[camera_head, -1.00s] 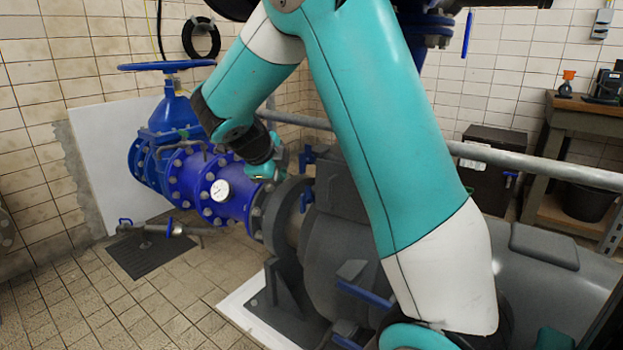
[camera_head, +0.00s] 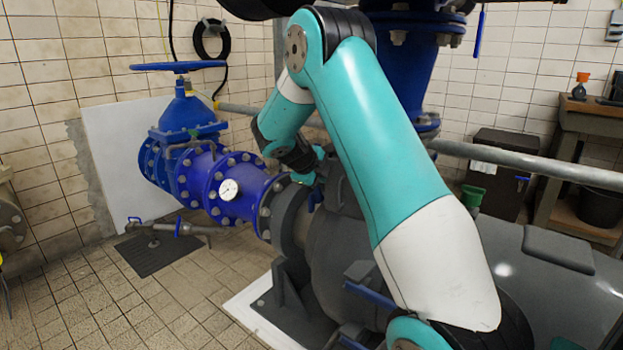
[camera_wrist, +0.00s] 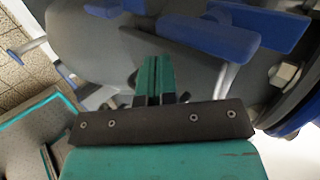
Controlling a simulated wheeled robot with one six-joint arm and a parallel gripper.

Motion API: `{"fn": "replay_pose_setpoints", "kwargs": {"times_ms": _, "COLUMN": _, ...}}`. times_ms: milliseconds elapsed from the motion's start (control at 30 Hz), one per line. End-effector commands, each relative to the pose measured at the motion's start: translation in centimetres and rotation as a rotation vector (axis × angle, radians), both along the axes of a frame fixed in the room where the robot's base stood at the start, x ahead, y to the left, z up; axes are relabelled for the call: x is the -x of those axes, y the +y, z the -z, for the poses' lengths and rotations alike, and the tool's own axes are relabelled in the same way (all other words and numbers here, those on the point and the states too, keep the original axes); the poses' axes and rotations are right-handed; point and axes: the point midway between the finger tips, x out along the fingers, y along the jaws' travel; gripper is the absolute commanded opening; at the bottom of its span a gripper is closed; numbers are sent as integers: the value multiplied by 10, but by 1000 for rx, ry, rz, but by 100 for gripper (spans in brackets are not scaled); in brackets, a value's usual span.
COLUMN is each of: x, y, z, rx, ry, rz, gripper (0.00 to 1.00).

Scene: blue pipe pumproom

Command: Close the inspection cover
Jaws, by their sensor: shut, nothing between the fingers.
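The grey pump casing (camera_head: 365,245) lies on its side behind my arm in the head view. I cannot pick out the inspection cover for certain; my arm hides part of the casing's top. My gripper (camera_head: 308,178) is small there, over the casing's left end, close to a blue handle (camera_head: 316,196). In the wrist view, my gripper (camera_wrist: 155,78) has its teal fingers together and empty, in front of the grey casing. A blue bar-like handle (camera_wrist: 210,38) lies just beyond the fingertips, with another blue piece (camera_wrist: 265,25) to its right. I cannot tell whether the fingers touch anything.
A grey rail (camera_head: 530,165) runs behind the pump. A workbench (camera_head: 590,125) stands at right. The tiled floor (camera_head: 130,300) at front left is mostly clear.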

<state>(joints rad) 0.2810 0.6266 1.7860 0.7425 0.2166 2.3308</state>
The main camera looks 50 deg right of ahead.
Motion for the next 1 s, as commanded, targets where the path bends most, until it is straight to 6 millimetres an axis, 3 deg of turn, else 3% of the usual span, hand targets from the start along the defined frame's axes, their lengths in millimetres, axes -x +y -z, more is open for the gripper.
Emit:
{"fn": "replay_pose_setpoints", "kwargs": {"times_ms": 467, "x": -1, "y": -9, "z": 0, "rx": -1, "ry": 1, "rz": -1, "gripper": 0}}
{"fn": "replay_pose_setpoints", "kwargs": {"times_ms": 700, "x": -8, "y": -31, "z": 2, "rx": 0, "ry": -1, "rz": 1, "gripper": 0}}
{"fn": "replay_pose_setpoints", "kwargs": {"times_ms": 1000, "x": -7, "y": -36, "z": -1, "rx": 4, "ry": -4, "rz": 1, "gripper": 0}}
